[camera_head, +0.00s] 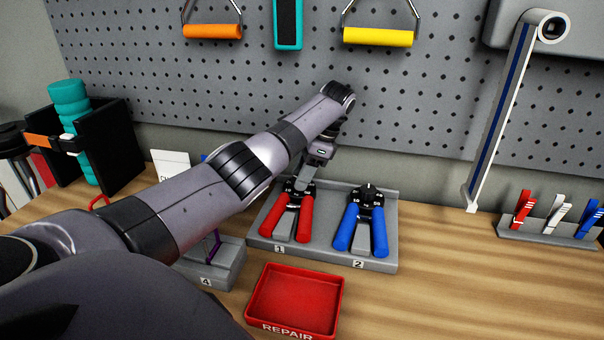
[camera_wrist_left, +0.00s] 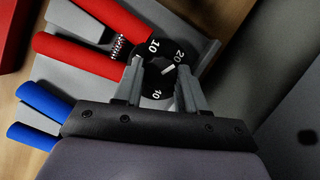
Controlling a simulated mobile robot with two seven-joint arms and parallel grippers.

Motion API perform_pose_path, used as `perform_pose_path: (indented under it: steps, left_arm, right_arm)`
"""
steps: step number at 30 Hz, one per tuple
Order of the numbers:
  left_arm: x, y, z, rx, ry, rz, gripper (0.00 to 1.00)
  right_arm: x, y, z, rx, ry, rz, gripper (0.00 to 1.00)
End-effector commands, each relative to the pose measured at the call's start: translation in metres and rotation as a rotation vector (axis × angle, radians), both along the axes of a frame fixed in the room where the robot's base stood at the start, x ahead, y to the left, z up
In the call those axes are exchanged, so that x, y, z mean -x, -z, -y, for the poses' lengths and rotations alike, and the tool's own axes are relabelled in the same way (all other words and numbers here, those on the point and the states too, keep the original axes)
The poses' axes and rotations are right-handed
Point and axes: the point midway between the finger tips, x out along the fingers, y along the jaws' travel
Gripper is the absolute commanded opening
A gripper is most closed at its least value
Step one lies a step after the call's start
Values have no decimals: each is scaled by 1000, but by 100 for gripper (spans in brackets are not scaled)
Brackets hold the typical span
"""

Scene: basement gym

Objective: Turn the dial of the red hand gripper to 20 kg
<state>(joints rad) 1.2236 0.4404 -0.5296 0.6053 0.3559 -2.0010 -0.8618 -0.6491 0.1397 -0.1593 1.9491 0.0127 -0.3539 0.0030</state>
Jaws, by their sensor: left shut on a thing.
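The red hand gripper (camera_head: 291,217) lies in slot 1 of the grey tray (camera_head: 325,256), its red handles toward me. My left gripper (camera_head: 305,180) reaches down over its top end from behind. In the left wrist view the black dial (camera_wrist_left: 160,70) carries white numbers, with 20 at its upper right and a 10 at its top. A short white mark shows on the dial's middle, pointing roughly toward the 20. My left gripper (camera_wrist_left: 162,82) has one finger on each side of the dial's middle and is shut on it. My right gripper is out of view.
A blue hand gripper (camera_head: 362,220) lies in slot 2 of the same tray. A red REPAIR tray (camera_head: 295,301) stands in front. A grey stand marked 4 (camera_head: 214,268) is at the left. Clips stand in a rack (camera_head: 550,235) at the right. Bare table lies between.

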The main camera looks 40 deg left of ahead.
Motion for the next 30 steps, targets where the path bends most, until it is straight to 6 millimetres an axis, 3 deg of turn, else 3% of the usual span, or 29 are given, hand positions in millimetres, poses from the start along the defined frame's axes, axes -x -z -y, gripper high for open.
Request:
perform_pose_path:
  steps: [13,14,15,16,25,30]
  left_arm:
    - [0,0,0,0,-8,0,10]
    - [0,0,0,0,-8,0,50]
    - [0,0,0,0,-8,0,63]
    - [0,0,0,0,-8,0,67]
    - [-1,-1,0,1,-8,1,67]
    - [-5,-14,4,1,-6,2,67]
  right_arm:
    - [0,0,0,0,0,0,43]
    - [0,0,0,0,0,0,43]
    - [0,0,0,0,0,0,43]
    - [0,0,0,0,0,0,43]
    - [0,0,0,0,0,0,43]
    - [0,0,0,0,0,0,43]
